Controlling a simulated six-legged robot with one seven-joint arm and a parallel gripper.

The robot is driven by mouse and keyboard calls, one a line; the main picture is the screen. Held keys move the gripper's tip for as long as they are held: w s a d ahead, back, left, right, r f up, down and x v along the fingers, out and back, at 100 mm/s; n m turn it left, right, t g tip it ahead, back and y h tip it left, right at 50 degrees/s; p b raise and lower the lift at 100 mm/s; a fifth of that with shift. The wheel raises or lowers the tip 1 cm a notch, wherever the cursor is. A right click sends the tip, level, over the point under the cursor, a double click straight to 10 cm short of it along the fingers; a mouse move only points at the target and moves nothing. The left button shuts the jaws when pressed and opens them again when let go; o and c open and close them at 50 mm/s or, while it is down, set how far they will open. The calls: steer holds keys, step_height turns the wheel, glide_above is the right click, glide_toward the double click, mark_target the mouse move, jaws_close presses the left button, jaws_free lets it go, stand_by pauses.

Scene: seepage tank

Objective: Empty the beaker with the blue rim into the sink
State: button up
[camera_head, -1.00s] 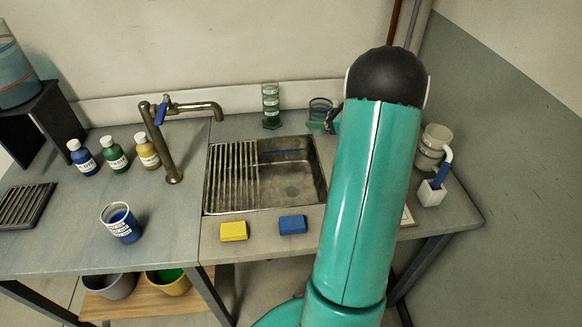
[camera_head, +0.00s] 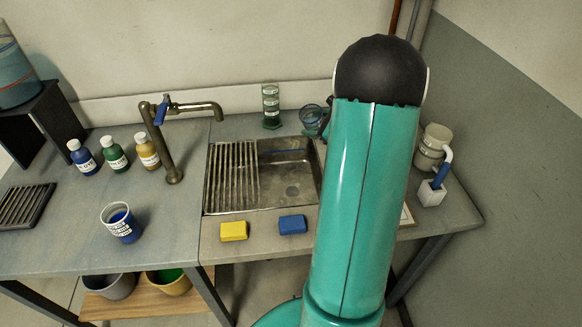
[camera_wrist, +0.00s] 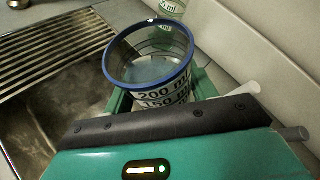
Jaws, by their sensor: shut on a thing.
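The beaker with the blue rim (camera_wrist: 150,55) is clear, with black "200 ml" and "150 ml" marks; pale liquid seems to show inside. My gripper (camera_wrist: 160,97) is shut on it, its green fingers on either side. In the head view the beaker (camera_head: 311,117) shows at the back right corner of the sink, left of my arm, looking slightly tilted. My gripper is mostly hidden there behind the arm. The sink (camera_head: 290,175) is a metal basin with a slatted rack (camera_head: 232,177) over its left part; it also shows in the wrist view (camera_wrist: 60,115).
A measuring cylinder (camera_head: 270,105) stands behind the sink, close to the beaker. A brass tap (camera_head: 172,150) stands left of the sink. Yellow (camera_head: 234,231) and blue (camera_head: 292,224) sponges lie along the front edge. A jug (camera_head: 432,147) and a brush holder (camera_head: 432,193) stand at the right.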

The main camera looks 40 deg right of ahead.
steer(key=shift+a+f+n+h, duration=0.25)
steer(key=shift+a+n+h, duration=0.05)
steer(key=shift+a, duration=0.1)
steer(key=shift+a+f+n+h, duration=0.2)
steer(key=shift+f+n, duration=0.05)
steer(key=shift+f, duration=0.25)
steer(key=shift+a+f+n+h, duration=0.2)
steer(key=shift+f+n, duration=0.05)
steer(key=shift+f, duration=0.2)
steer(key=shift+a+f+n+h, duration=0.15)
steer(key=shift+f+n+h, duration=0.15)
steer(key=shift+n+h, duration=0.2)
steer(key=shift+f+n+h, duration=0.4)
steer(key=shift+f+n, duration=0.2)
steer(key=shift+f, duration=0.5)
steer(key=shift+r+n+t+h, duration=0.3)
steer(key=shift+r+n+h, duration=0.1)
steer(key=shift+r+n, duration=0.15)
stand_by(0.8)
steer(key=shift+f+n+h, duration=0.4)
steer(key=shift+n, duration=0.25)
stand_by(1.1)
steer(key=shift+s+a+f+n+t+h, duration=0.1)
steer(key=shift+a+f+n+t+h, duration=0.3)
steer(key=shift+a+n, duration=0.35)
stand_by(1.2)
